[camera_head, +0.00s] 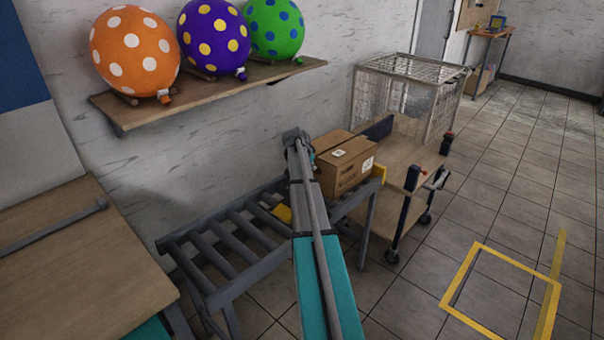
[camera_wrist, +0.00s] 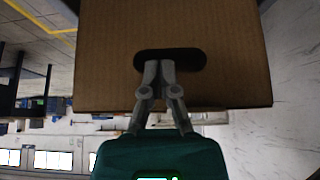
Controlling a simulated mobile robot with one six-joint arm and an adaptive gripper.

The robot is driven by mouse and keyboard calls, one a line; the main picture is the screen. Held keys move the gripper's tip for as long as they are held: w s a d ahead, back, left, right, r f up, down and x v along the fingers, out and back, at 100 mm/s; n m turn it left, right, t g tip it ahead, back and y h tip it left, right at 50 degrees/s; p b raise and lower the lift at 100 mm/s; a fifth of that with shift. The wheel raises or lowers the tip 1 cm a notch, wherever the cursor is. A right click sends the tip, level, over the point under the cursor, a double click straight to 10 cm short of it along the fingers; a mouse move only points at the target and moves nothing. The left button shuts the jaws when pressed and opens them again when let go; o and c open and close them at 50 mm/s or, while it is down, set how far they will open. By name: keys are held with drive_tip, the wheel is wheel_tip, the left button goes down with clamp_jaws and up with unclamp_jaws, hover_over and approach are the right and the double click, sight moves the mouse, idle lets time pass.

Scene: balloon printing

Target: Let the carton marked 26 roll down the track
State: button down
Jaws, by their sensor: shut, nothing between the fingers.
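A brown cardboard carton (camera_head: 347,163) with white labels sits at the far end of the roller track (camera_head: 215,292). No number is readable on its labels. In the wrist view the carton (camera_wrist: 230,45) fills the upper middle, with a dark oval hand hole in its near face. My gripper (camera_wrist: 158,66) is shut and empty, its fingertips together at the hand hole. I cannot tell how far they reach into it. In the head view my arm hides part of the track and the carton's left side, and the fingertips are not visible.
A wooden cart (camera_head: 404,166) with a wire cage (camera_head: 437,104) stands past the track's far end. A wall shelf (camera_head: 125,118) holds orange, purple and green dotted balloons. A wooden table (camera_head: 70,265) is at the left. Floor at right is open, with a yellow taped square (camera_head: 483,246).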

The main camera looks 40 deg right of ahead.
drive_tip(key=shift+d, duration=0.65)
drive_tip(key=a+r+p, duration=0.8)
drive_tip(key=a, duration=0.1)
drive_tip(key=shift+s+r+p, duration=0.3)
drive_tip(key=shift+r, duration=0.05)
idle(0.3)
drive_tip(key=shift+a, duration=0.1)
idle(0.5)
